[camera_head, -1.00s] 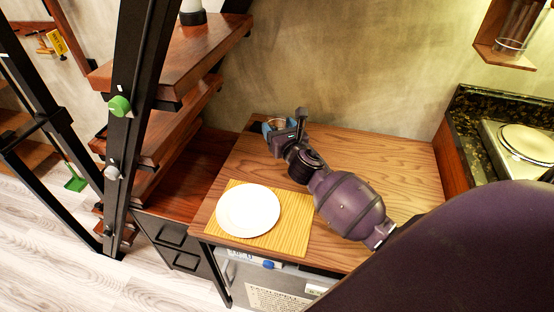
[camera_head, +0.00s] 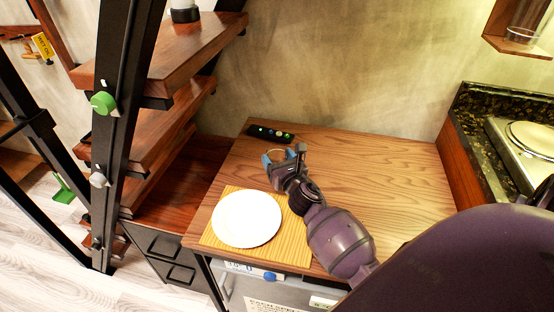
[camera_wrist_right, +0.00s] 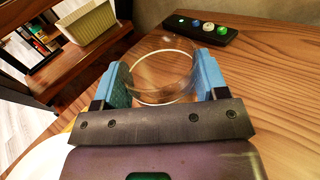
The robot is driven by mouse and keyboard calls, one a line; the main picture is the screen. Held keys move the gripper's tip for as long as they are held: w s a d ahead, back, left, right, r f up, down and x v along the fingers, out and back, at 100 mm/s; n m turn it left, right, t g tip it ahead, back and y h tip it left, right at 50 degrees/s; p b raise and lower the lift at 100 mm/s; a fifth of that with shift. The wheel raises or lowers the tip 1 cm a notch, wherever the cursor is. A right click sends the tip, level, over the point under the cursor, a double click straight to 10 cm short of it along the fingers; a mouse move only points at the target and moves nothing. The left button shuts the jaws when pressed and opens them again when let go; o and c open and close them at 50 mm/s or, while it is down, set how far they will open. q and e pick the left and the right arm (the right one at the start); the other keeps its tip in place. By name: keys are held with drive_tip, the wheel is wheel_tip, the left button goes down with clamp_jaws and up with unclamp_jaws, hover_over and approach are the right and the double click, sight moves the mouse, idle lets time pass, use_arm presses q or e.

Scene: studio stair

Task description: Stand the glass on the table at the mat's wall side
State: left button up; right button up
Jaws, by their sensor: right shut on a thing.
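The clear glass (camera_wrist_right: 160,75) is between the blue fingers of my right gripper (camera_wrist_right: 165,82) in the right wrist view, and the gripper is shut on it. In the head view the glass (camera_head: 276,156) shows only faintly at the right gripper (camera_head: 280,160). It is at the wall side of the yellow mat (camera_head: 293,238), over the wooden table (camera_head: 390,170). I cannot tell whether its base touches the table. A white plate (camera_head: 246,219) lies on the mat. My left gripper is not in view.
A black control strip with coloured buttons (camera_head: 270,133) lies at the table's wall edge, behind the glass. Wooden stair treads (camera_head: 170,130) and a black post (camera_head: 125,120) stand at the left. A hob (camera_head: 525,145) is at the right. The table's right half is mostly clear.

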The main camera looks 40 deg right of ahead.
drive_tip(key=shift+f, duration=0.2)
drive_tip(key=o, duration=1)
drive_tip(key=shift+r, duration=0.1)
drive_tip(key=shift+r, duration=0.25)
drive_tip(key=v, duration=1.2)
drive_tip(key=shift+f, duration=0.1)
